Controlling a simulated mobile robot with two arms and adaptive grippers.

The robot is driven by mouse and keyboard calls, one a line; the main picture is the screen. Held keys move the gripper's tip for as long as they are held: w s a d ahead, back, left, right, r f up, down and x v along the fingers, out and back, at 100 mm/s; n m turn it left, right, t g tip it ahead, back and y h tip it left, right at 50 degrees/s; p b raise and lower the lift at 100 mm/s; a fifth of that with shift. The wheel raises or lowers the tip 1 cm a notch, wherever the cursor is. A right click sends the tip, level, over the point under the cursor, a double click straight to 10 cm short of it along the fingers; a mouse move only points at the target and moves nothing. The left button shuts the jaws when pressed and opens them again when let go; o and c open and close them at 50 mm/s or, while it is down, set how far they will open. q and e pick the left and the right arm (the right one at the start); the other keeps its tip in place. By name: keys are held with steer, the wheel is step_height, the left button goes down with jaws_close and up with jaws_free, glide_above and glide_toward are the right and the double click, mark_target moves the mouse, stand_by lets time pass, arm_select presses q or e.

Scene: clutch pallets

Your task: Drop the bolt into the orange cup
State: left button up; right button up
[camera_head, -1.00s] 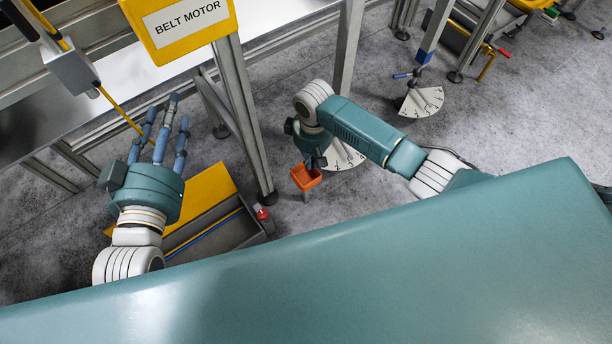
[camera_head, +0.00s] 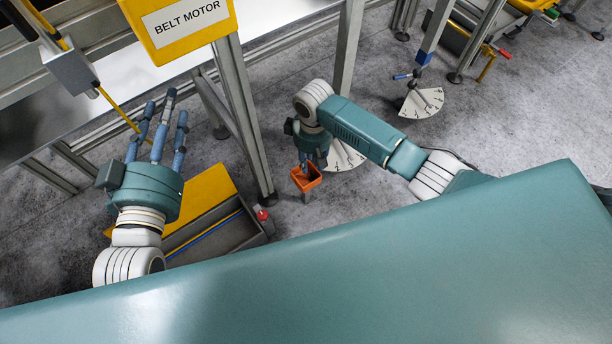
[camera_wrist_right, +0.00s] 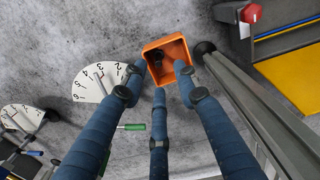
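The orange cup (camera_head: 313,183) is a small open box standing low beneath my right gripper (camera_head: 304,162). In the right wrist view the cup (camera_wrist_right: 177,45) opens toward the camera, just beyond the fingertips. A dark object (camera_wrist_right: 156,56) shows inside it; it may be the bolt, but its shape is unclear. My right gripper (camera_wrist_right: 160,73) has its three fingers spread apart, with nothing seen between them. My left gripper (camera_head: 166,108) is open and empty at the left, fingers spread and pointing up the picture.
A yellow and grey bin (camera_head: 212,228) stands on the floor between my arms. A metal post (camera_head: 245,120) rises left of the cup, under a yellow BELT MOTOR sign (camera_head: 180,25). A white numbered dial (camera_head: 345,157) lies beside my right gripper.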

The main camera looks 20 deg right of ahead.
step_height(320, 180, up, 12)
steer(key=shift+f, duration=0.2)
stand_by(0.4)
